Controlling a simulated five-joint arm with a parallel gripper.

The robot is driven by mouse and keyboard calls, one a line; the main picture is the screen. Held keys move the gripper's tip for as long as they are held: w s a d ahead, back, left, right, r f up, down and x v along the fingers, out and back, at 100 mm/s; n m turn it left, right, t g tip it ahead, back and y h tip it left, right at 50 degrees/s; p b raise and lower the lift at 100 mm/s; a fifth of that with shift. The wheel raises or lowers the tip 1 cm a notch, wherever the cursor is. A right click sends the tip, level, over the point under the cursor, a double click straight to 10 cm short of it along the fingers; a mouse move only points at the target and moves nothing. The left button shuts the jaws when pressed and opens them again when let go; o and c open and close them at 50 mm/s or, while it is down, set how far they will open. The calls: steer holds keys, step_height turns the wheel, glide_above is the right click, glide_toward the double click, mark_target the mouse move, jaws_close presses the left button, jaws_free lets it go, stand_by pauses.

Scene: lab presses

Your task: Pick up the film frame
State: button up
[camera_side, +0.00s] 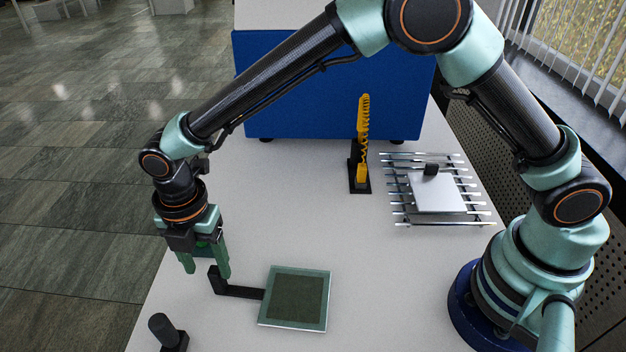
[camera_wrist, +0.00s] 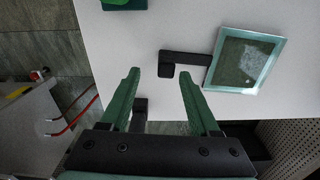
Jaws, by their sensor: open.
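The film frame (camera_side: 295,298) lies flat on the white table near its front. It is a square with a pale green border and a dark, textured middle. A black handle (camera_side: 238,290) sticks out from its left side and ends in an upright block. My gripper (camera_side: 208,274) is open and empty, pointing down just left of and above the handle block. In the wrist view the film frame (camera_wrist: 243,60) is at upper right, with its handle block (camera_wrist: 168,64) just beyond and between the open fingers (camera_wrist: 158,72).
A black post (camera_side: 166,332) stands at the table's front left. A rack of metal rods with a white plate (camera_side: 437,192) sits at right. A yellow coil on a black stand (camera_side: 361,150) stands in front of a blue box (camera_side: 320,100). The table's middle is clear.

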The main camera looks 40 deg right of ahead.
mark_target(214, 270)
steer(key=f, duration=0.3)
steer(key=d+f, duration=0.1)
steer(key=f, duration=0.1)
steer(key=shift+s+f, duration=0.1)
steer(key=shift+s, duration=0.05)
jaws_close()
